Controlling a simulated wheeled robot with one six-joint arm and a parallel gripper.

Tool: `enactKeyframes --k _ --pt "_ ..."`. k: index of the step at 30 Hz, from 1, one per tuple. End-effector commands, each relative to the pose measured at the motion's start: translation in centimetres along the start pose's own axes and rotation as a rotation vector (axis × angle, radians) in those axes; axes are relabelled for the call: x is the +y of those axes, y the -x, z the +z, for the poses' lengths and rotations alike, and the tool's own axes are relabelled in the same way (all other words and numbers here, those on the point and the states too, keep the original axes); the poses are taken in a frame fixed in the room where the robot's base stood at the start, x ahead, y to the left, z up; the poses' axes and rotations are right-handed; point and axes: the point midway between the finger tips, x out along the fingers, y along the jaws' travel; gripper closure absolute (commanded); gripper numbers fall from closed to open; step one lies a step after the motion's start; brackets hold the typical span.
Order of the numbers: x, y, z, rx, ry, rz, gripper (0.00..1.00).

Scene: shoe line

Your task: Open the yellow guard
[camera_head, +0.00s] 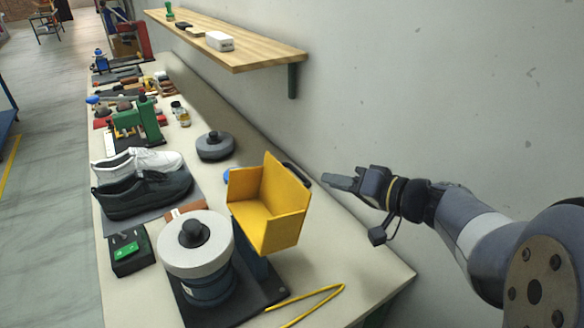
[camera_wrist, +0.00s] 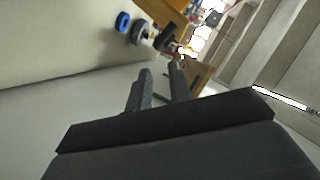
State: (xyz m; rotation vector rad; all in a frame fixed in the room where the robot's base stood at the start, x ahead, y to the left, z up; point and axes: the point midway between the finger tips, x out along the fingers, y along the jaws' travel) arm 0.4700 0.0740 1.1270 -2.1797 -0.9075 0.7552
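The yellow guard (camera_head: 267,210) is a bent sheet with upright walls and a flat panel. It sits atop a blue-grey post (camera_head: 257,262), just right of a machine with a round grey-white top (camera_head: 196,245) and black knob. A dark bar (camera_head: 298,174) shows behind its upper right edge; I cannot tell whether it is a handle. My gripper (camera_head: 326,180) is to the right of the guard, apart from it and near the wall. In the wrist view my gripper's two fingers (camera_wrist: 162,72) stand apart with nothing between them.
A yellow strip (camera_head: 315,300) lies on the bench front (camera_head: 375,270). A black shoe (camera_head: 140,196), a white shoe (camera_head: 150,160) and a dark box with a green panel (camera_head: 130,252) are left. A wooden shelf (camera_head: 260,55) juts from the wall.

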Motion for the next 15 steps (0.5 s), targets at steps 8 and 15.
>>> enactKeyframes --k 8,15 --pt "-0.2 -4.2 0.1 -0.009 -0.002 -0.002 0.8" --pt "-0.2 -8.2 0.1 -0.007 -0.002 0.0 0.8"
